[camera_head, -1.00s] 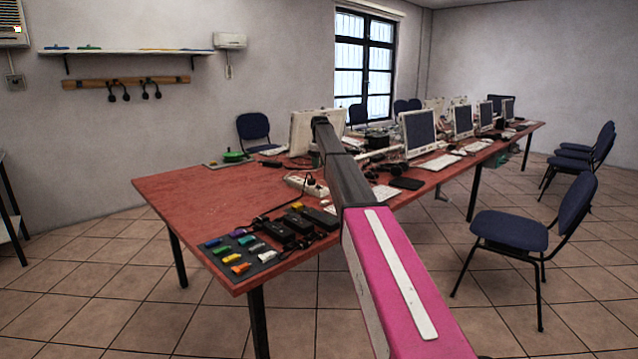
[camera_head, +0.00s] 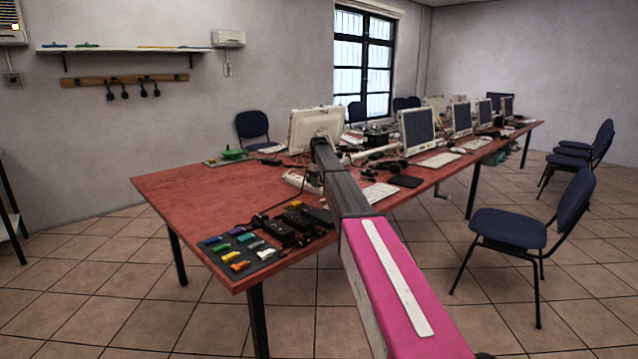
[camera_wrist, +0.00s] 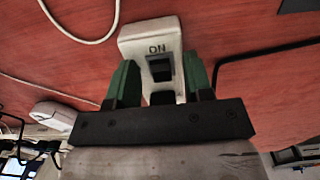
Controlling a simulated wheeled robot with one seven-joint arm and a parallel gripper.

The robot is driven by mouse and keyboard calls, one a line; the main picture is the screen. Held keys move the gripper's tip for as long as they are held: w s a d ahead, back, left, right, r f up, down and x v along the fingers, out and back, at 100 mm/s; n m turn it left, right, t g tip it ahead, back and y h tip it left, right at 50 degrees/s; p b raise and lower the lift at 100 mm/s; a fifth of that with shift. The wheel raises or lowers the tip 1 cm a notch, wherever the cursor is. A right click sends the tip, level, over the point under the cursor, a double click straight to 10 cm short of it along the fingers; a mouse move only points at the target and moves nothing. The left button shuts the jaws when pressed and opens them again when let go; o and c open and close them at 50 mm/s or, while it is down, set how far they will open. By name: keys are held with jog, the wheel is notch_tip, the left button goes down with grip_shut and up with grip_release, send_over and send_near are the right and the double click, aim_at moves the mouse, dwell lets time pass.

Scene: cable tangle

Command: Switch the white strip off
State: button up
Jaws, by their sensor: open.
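The white strip (camera_wrist: 150,38) lies on the red table in the wrist view, its end between my fingers. A dark rocker switch (camera_wrist: 160,68) is set in that end, with the letters "ON" beside it. My gripper (camera_wrist: 160,75) is open, one green finger on each side of the switch. I cannot tell whether the fingers touch the strip or which way the rocker is tilted. In the head view part of the white strip (camera_head: 298,181) shows left of my arm, which covers the rest.
The red table (camera_head: 190,192) is bare at its left. A dark mat (camera_head: 243,252) with coloured pieces and black adapters (camera_head: 279,233) lie at the front. A monitor (camera_head: 305,130) stands behind the strip. A black cable (camera_wrist: 260,52) and a white cable (camera_wrist: 85,38) run nearby.

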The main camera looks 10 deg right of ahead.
grip_shut()
jog(key=shift+w+a+g+h, duration=0.25)
jog(key=shift+w+g+h, duration=0.25)
jog(key=shift+g, duration=0.4)
jog(key=shift+s+g+h, duration=0.2)
jog(key=shift+g+h, duration=0.4)
jog(key=shift+r, duration=0.1)
grip_release()
jog(key=shift+r, duration=0.1)
jog(key=v, duration=1)
jog(key=shift+w+r, duration=0.15)
jog(key=shift+r, duration=0.1)
